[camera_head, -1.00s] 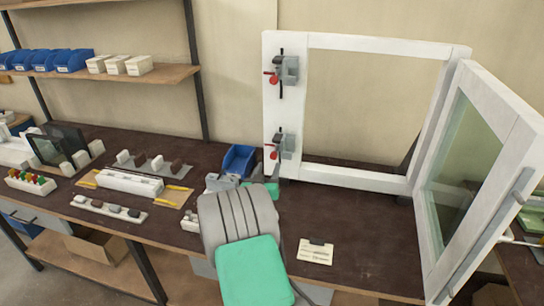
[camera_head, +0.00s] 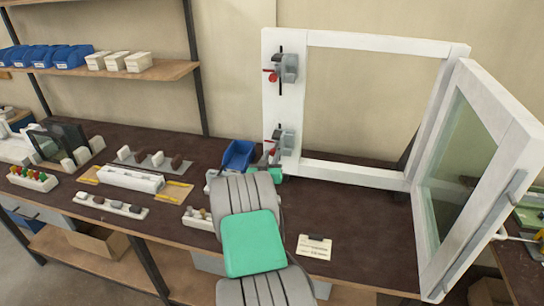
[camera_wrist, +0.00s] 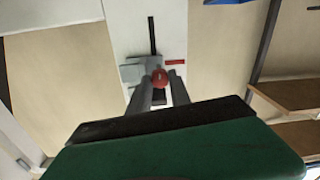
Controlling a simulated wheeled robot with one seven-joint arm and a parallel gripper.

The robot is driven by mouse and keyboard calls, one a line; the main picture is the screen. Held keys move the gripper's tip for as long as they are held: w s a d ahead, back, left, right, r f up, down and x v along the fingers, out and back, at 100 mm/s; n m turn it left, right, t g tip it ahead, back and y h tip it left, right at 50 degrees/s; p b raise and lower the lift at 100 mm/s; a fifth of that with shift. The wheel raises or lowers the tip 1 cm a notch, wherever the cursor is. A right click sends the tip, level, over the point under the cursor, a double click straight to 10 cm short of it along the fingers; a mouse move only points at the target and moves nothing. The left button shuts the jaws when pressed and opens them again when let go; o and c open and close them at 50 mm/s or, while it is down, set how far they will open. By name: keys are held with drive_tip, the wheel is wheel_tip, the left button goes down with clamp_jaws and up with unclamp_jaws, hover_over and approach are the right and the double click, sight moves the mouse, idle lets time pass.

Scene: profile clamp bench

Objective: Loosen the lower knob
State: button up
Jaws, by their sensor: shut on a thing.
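The white window frame (camera_head: 285,215) is not where I hold; its left post (camera_head: 270,100) carries two grey clamps with red parts. The upper clamp (camera_head: 289,68) is clear of my arm. The lower clamp (camera_head: 286,142) is just above my gripper (camera_head: 270,166), which my arm partly hides. In the wrist view my gripper (camera_wrist: 160,92) has its two grey fingers either side of the round red lower knob (camera_wrist: 160,78), shut on it. The lower clamp's grey body (camera_wrist: 132,74) and a red bar (camera_wrist: 175,63) show beside the knob.
An open glazed sash (camera_head: 465,170) stands at the right. A blue bin (camera_head: 238,156) sits left of the lower clamp. A small card (camera_head: 314,247) lies on the dark bench to the right of my arm. Trays and parts fill the bench's left side.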

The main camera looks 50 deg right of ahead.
clamp_jaws()
drive_tip(key=shift+d, duration=0.2)
drive_tip(key=shift+w+a, duration=0.1)
drive_tip(key=shift+a, duration=0.1)
